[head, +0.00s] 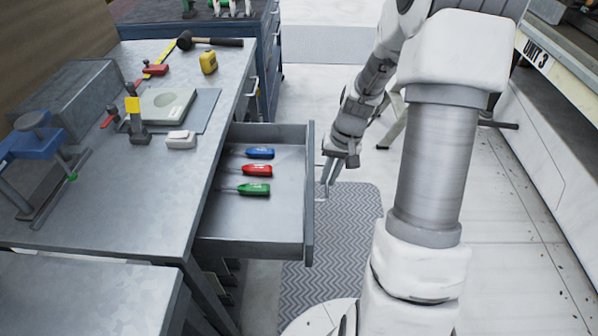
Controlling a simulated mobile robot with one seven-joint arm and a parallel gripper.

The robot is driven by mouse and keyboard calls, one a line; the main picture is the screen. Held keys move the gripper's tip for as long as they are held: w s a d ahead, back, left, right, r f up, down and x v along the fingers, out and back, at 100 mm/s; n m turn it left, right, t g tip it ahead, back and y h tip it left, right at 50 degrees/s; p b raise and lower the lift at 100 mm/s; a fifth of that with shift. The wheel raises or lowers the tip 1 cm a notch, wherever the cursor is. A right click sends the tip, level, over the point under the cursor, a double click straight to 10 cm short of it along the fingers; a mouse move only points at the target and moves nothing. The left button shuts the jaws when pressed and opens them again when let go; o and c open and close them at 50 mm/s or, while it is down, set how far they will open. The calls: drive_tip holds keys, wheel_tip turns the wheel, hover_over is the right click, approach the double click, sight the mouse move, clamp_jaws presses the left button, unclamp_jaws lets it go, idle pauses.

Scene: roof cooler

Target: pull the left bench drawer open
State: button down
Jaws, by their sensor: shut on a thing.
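The left bench drawer (255,222) stands pulled out from under the grey metal bench (150,215). Three screwdrivers lie inside it: a blue one (260,153), a red one (257,170) and a green one (254,189). My gripper (325,184) is at the outer side of the drawer front, shut on the drawer handle (319,190). The fingers and the handle are small in the head view, and part of the handle is hidden by the gripper.
On the bench lie a mallet (212,42), a yellow tape measure (208,62), a white box (181,140) and a vise (38,140). A blue tool cabinet (268,45) stands behind. A patterned mat (340,235) covers the floor beside the drawer. A large unit (550,130) borders the right.

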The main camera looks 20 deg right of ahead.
drive_tip(key=s+d, duration=0.2)
drive_tip(key=d, duration=0.4)
drive_tip(key=shift+s, duration=0.2)
drive_tip(key=c, duration=0.9)
unclamp_jaws()
drive_tip(key=shift+r, duration=0.1)
drive_tip(key=d+r+p, duration=0.1)
drive_tip(key=r, duration=0.4)
drive_tip(key=d+r+p, duration=0.1)
drive_tip(key=r, duration=0.5)
drive_tip(key=s+d+r+p, duration=0.1)
drive_tip(key=r+p, duration=0.1)
drive_tip(key=r, duration=0.4)
drive_tip(key=shift+s, duration=0.1)
